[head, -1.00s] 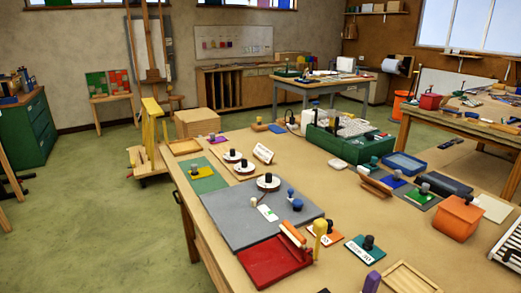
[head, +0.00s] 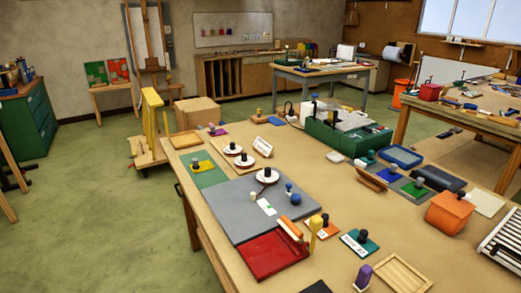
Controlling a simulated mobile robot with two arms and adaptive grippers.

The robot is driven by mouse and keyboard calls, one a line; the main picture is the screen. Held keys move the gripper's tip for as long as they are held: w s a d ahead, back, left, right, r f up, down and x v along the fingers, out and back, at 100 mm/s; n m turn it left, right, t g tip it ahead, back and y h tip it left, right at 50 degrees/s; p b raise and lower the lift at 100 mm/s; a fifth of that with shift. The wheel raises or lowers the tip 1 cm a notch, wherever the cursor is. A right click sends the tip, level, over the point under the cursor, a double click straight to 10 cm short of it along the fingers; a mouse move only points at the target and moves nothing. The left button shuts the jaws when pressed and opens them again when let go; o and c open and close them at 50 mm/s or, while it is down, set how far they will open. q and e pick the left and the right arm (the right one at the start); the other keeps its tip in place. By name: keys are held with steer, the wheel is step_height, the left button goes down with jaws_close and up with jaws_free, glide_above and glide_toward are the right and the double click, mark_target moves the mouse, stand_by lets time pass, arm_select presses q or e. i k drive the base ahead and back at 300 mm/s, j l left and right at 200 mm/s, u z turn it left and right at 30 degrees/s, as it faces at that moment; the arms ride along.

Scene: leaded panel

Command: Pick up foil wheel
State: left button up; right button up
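Three white round discs with black knobs stand in a row on the big workbench: a far one (head: 232,149), a middle one (head: 244,161) and a near one (head: 267,177). They look wheel-like, but I cannot tell which, if any, is the foil wheel. The near disc is on a grey board (head: 225,207); the other two are just beyond it. Neither of my grippers is in view.
A red tray (head: 262,262), a yellow-handled tool (head: 315,232), a teal plate with a dark knob (head: 361,243) and an orange box (head: 450,213) are on the bench (head: 385,225). A green case (head: 345,142) is farther back. Green floor on the left is open.

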mark_target(265, 177)
steer(key=j+z, duration=0.1)
steer(key=j, duration=0.7)
steer(key=i+j+z, duration=0.1)
steer(key=i+j, duration=0.25)
steer(key=i+j+z, duration=0.15)
steer(key=i+j, duration=0.15)
steer(key=j, duration=0.15)
steer(key=i+j+z, duration=0.1)
steer(key=i+j, duration=0.4)
steer(key=i, duration=0.2)
steer(key=z, duration=0.05)
